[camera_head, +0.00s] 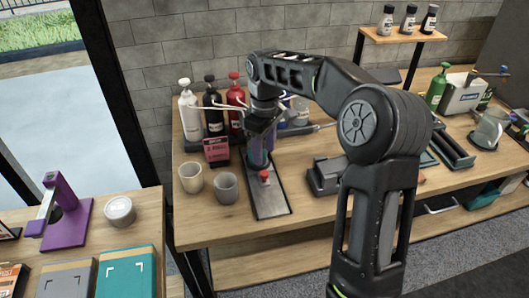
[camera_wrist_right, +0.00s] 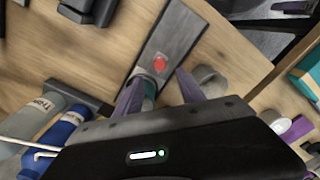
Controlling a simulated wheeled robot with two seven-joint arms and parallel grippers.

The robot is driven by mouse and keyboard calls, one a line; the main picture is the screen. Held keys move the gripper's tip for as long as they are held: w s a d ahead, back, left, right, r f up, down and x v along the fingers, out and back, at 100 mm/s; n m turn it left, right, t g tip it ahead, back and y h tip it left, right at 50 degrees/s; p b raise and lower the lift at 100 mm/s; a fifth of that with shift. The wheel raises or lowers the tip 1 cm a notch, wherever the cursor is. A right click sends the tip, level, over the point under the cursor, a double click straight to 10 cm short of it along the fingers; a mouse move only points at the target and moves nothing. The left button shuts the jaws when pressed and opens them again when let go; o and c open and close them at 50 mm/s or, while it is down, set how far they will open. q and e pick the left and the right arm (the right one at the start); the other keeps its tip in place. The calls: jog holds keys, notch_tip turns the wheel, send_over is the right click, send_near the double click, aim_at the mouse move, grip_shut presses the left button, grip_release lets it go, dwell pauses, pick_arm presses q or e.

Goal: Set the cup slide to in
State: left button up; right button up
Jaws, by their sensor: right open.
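The cup slide is a long dark grey plate (camera_head: 270,200) on the wooden table, with a red knob (camera_head: 265,176) on it. My left gripper is not in view.
A beige cup (camera_head: 191,178) and a grey cup (camera_head: 226,188) stand left of the plate. Bottles, among them a white one (camera_head: 190,115), and a pink box (camera_head: 216,150) stand behind. A dark block (camera_head: 323,176) is to the right. The table's front strip is clear.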

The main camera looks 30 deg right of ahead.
aim_at(265, 173)
jog(key=shift+s+d+f, duration=0.2)
jog(key=shift+s, duration=0.1)
jog(key=s+t+y+b, duration=0.1)
jog(key=t, duration=0.1)
jog(key=s+d+t+y+b, duration=0.1)
jog(key=t, duration=0.1)
jog(key=shift+s+d, duration=0.1)
jog(key=shift+s, duration=0.3)
jog(key=shift+f, duration=0.2)
jog(key=x, duration=0.7)
jog(key=shift+w+f+p, duration=0.1)
jog(key=shift+f+p, duration=0.15)
jog(key=shift+p, duration=0.15)
jog(key=shift+c, duration=0.3)
grip_shut()
